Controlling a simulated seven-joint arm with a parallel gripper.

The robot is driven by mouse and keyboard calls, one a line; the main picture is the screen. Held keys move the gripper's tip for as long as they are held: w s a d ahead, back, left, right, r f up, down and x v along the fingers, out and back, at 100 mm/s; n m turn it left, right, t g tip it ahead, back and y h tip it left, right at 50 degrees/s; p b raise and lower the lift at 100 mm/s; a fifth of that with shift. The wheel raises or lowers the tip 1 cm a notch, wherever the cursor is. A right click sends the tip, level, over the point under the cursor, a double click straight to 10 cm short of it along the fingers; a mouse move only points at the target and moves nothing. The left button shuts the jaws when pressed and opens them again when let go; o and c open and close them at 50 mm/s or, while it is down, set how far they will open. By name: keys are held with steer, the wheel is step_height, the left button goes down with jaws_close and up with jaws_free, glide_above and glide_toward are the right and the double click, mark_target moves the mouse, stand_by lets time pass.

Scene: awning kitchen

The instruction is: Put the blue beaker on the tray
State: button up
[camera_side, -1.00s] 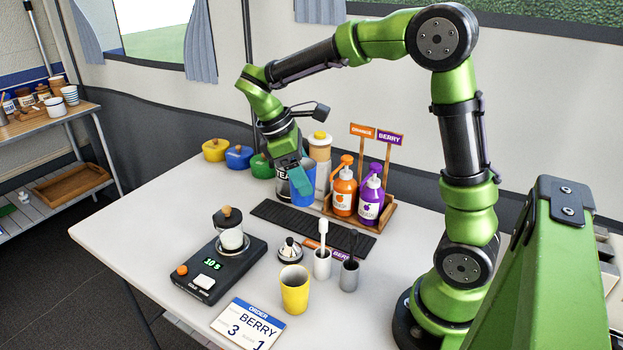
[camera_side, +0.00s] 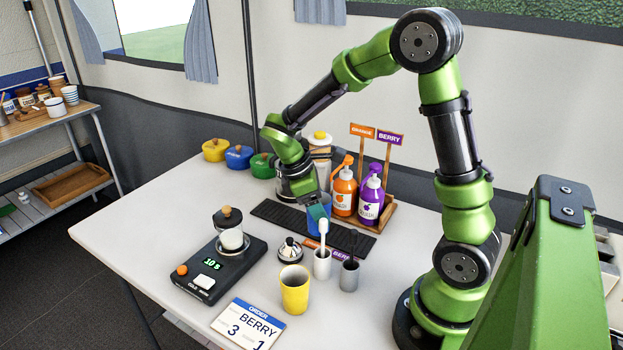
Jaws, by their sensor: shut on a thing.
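The blue beaker (camera_side: 319,227) is upright in the middle of the table, in front of the orange pump bottle. My gripper (camera_side: 317,210) points down and is shut on the beaker at its rim, with teal fingertips. The beaker overlaps the right part of a long black ribbed tray (camera_side: 273,213); I cannot tell whether its base touches it. A wooden tray (camera_side: 72,184) lies far off on the lower shelf at the left.
Orange (camera_side: 344,192) and purple (camera_side: 370,200) pump bottles stand close behind the beaker. A white-handled tool in a pale cup (camera_side: 322,265), a dark cup (camera_side: 349,275) and a yellow cup (camera_side: 294,290) stand in front. A black scale (camera_side: 215,268) is left.

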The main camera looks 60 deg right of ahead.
steer(key=s+d+f, duration=0.1)
steer(key=s+d, duration=0.1)
steer(key=s+d+f, duration=0.1)
steer(key=s, duration=0.1)
steer(key=shift+d+f, duration=0.3)
steer(key=shift+f, duration=0.05)
steer(key=shift+s+d+f, duration=1)
steer(key=shift+s+f, duration=0.05)
steer(key=shift+s, duration=0.1)
steer(key=shift+s+d+f, duration=0.15)
steer(key=shift+f, duration=0.1)
steer(key=shift+f, duration=0.2)
steer(key=o, duration=0.9)
